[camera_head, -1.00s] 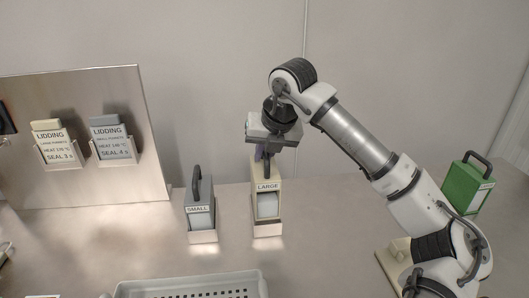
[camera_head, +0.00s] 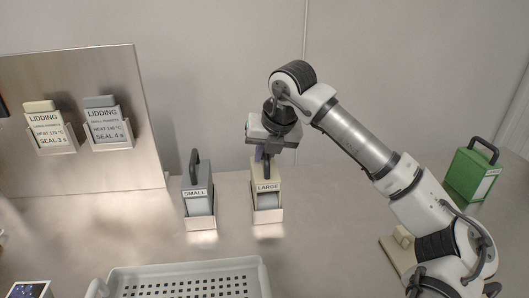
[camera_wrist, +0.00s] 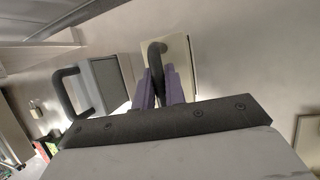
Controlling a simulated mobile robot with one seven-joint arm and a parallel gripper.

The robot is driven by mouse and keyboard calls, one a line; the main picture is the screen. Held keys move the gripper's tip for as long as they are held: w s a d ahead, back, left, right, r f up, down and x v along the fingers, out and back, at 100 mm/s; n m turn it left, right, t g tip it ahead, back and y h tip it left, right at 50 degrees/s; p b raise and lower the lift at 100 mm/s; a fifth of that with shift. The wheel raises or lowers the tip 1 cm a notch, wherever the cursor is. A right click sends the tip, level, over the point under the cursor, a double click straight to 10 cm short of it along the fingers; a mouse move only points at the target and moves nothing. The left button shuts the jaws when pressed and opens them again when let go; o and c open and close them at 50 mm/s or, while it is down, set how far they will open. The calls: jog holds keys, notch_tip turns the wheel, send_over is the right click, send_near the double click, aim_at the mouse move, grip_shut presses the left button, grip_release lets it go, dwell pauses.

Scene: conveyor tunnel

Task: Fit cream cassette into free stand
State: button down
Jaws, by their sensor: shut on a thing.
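The cream cassette (camera_head: 267,174), labelled LARGE, stands upright in a small metal stand (camera_head: 268,216) on the counter. In the head view its lower end is inside the stand's front lip. My gripper (camera_head: 266,155) is above it, shut on its dark top handle. In the wrist view the purple fingers (camera_wrist: 164,88) are around the handle of the cream cassette (camera_wrist: 181,62). Whether the cassette is fully seated in the stand I cannot tell.
The grey SMALL cassette (camera_head: 197,191) stands in its own stand just to the left. A perforated tray (camera_head: 110,284) lies in front. A panel with two lidding cards (camera_head: 80,165) is at left. A green cassette (camera_head: 473,172) stands at far right.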

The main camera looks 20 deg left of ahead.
jog(key=c, duration=1.4)
grip_release()
jog(key=shift+o, duration=0.2)
jog(key=v, duration=1.4)
